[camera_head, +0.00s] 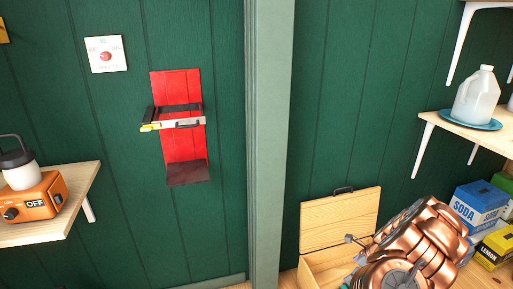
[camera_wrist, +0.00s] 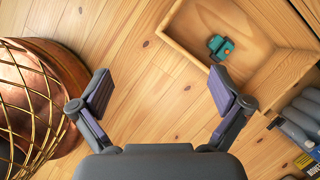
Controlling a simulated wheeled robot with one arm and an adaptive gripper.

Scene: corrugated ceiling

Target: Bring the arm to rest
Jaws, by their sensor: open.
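My gripper (camera_wrist: 162,92) is open in the wrist view, its two grey and purple fingers wide apart with only bare floor showing between them. It points down, over the plank floor beside an open wooden box (camera_wrist: 180,45). A small teal thing (camera_wrist: 219,46) with orange ends lies inside the box, apart from the fingers. In the head view my copper arm is bent at the lower right, in front of the same box, whose lid (camera_head: 340,218) is raised against the green wall. The arm hides part of the box.
Soda boxes (camera_head: 476,205) stand right of my arm. Above them, a shelf (camera_head: 455,130) holds a jug (camera_head: 475,98) on a blue plate. A copper body with gold mesh (camera_wrist: 35,90) is close left of the gripper.

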